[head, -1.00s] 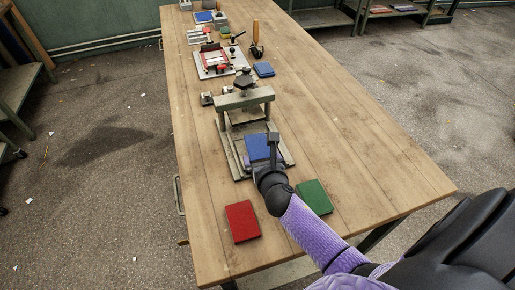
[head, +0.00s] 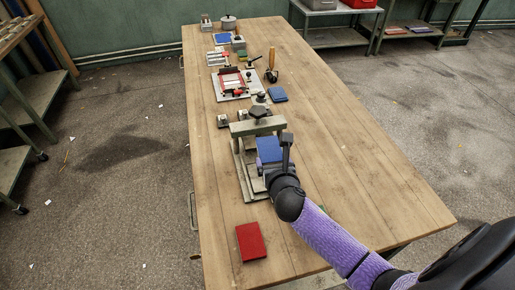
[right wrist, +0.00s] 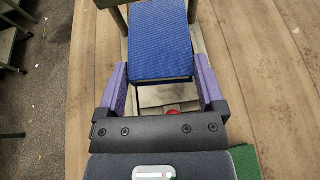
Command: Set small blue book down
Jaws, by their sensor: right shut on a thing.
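The small blue book (head: 269,150) is in my right gripper (head: 273,163), at the front of the grey-green press (head: 257,126). In the right wrist view the blue book (right wrist: 160,38) lies between the two purple fingers of the right gripper (right wrist: 160,72), which are shut on its sides. Its far end reaches toward the crossbar of the press. It appears over the press base; whether it touches the base I cannot tell. My left gripper is not in view.
A red book (head: 250,241) lies at the table's near end. A green book (right wrist: 245,162) shows partly in the right wrist view. Another blue book (head: 278,94) lies beyond the press, near a red-and-white fixture (head: 231,82). The table's right side (head: 360,170) is clear.

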